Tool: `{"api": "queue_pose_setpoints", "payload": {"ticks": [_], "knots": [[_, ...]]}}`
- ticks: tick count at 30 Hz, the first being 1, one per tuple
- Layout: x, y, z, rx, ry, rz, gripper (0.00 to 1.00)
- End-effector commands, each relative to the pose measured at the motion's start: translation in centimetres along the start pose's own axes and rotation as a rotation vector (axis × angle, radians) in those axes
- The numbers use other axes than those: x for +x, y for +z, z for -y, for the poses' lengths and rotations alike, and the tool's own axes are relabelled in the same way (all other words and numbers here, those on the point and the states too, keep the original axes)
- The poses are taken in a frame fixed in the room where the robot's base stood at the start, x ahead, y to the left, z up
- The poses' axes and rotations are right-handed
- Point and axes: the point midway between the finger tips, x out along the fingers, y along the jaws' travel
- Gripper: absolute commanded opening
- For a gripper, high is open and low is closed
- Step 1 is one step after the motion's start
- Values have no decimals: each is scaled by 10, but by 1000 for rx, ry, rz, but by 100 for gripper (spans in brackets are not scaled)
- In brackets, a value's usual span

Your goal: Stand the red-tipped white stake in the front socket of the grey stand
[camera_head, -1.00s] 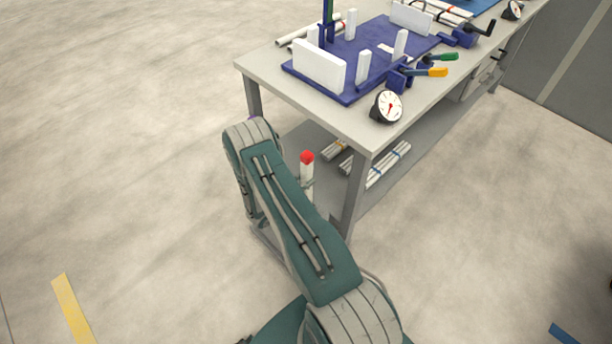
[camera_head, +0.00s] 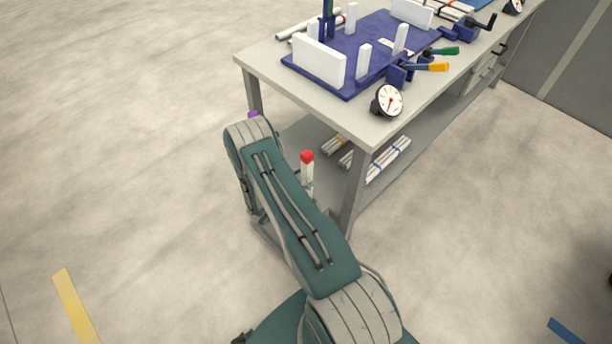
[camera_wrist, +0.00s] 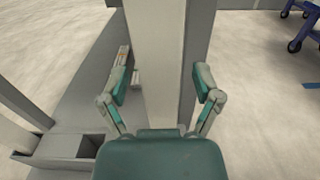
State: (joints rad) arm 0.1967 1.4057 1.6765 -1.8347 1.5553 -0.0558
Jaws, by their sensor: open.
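The red-tipped white stake (camera_head: 307,168) stands about upright just right of my arm in the head view, by the near end of the bench; its lower part is hidden. The gripper is open, with a gap between each finger and the shaft. A grey block with a dark square opening (camera_wrist: 65,146) shows at lower left in the wrist view and looks like part of the grey stand. The stake's foot and the front socket are hidden.
The workbench (camera_head: 262,63) holds a blue fixture plate (camera_head: 350,85) with white blocks, clamps and a round gauge (camera_head: 387,100). Its near leg (camera_head: 353,195) is close to the stake. White pipes (camera_head: 390,160) lie on the lower shelf. The floor at left is clear.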

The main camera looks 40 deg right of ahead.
Motion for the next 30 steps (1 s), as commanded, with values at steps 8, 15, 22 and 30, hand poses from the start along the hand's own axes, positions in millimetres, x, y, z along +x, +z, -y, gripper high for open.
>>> {"api": "queue_pose_setpoints", "payload": {"ticks": [8, 15, 22, 30], "knots": [[-20, -1, -1, -2, 5, -1, 82], [-71, -1, -2, -1, 6, -1, 82], [-109, -1, -1, -1, 3, 0, 82], [-120, -2, 0, -1, 0, 0, 82]]}}
